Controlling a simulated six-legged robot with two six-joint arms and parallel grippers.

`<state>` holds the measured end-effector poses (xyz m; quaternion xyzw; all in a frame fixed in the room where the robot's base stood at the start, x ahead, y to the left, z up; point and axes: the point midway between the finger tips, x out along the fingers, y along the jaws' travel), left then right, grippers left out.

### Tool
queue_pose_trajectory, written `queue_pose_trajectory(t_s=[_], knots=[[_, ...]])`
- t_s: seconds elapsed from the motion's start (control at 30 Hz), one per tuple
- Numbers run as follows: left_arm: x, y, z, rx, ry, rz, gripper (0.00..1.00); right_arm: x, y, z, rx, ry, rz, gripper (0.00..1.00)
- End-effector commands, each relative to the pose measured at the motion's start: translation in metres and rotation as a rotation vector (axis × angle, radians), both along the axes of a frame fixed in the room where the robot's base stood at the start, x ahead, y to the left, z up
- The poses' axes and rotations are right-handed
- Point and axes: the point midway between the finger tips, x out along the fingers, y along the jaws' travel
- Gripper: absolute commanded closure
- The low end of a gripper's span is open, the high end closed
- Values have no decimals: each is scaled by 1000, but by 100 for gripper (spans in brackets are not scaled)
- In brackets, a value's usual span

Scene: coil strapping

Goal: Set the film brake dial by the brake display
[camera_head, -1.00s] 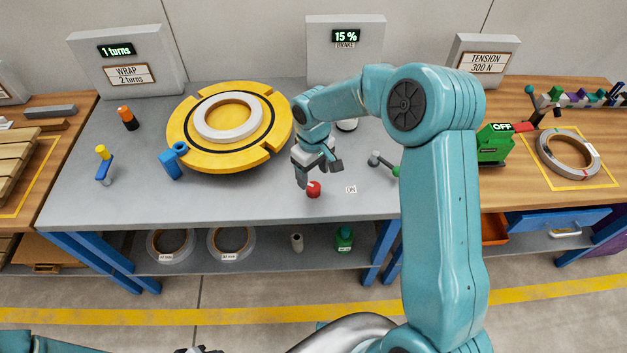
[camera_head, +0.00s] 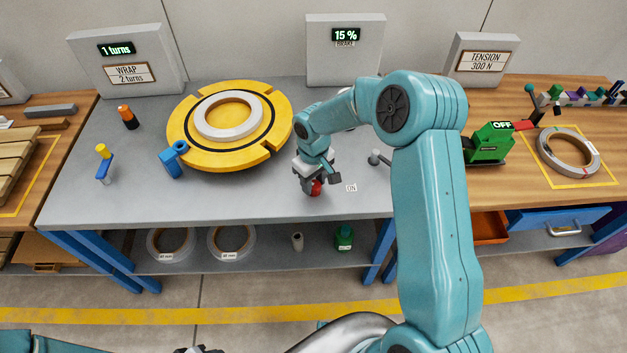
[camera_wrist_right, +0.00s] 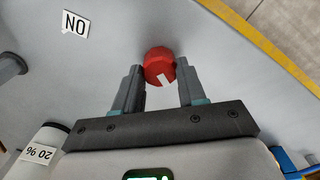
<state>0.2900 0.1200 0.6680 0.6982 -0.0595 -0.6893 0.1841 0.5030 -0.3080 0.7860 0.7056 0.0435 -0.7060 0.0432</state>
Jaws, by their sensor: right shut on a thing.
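A red knob with a white mark (camera_wrist_right: 160,66) stands near the front edge of the grey bench. It is the dial-like thing here, and it also shows in the head view (camera_head: 316,188). My right gripper (camera_wrist_right: 160,82) has its two fingers on either side of the knob and is shut on it. In the head view the right gripper (camera_head: 312,185) comes down over the knob and partly covers it. The brake display (camera_head: 346,35) at the back reads 15 %. At the bottom edge, a dark bit that may be my left gripper (camera_head: 198,349) barely shows.
A yellow turntable (camera_head: 180,140) with a pale ring (camera_head: 228,132) stands to the left. An ON label (camera_head: 351,188) and a small grey lever (camera_head: 378,158) are to the right of the knob. A green device reading OFF (camera_head: 489,146) stands further right.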

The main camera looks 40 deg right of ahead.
Motion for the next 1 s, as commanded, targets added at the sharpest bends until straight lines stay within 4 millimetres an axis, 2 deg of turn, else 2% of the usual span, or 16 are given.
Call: queue_pose_trajectory(t_s=[0.03,0.1,0.23,0.4,0.67,0.7,0.77,0.8,1.0], knots=[[0,0,-13,0,0,0,57,1,0,-6,-2,-3,-41,90],[0,0,-27,0,1,0,57,1,-1,-9,0,-5,-131,90],[0,0,-44,0,1,0,57,1,-1,-6,-1,-5,-308,90],[0,0,-49,0,1,0,57,1,-1,-2,0,-3,-431,90],[0,0,-48,0,0,0,57,1,-1,0,0,-2,-440,90],[0,0,-48,0,0,0,57,1,-1,0,0,-2,-440,56],[0,0,-48,0,0,0,57,1,-1,0,0,-3,-440,37],[0,0,-48,0,0,0,57,1,-1,0,0,-2,-439,34],[0,0,-48,0,0,0,57,0,-1,0,0,-1,-438,34]])
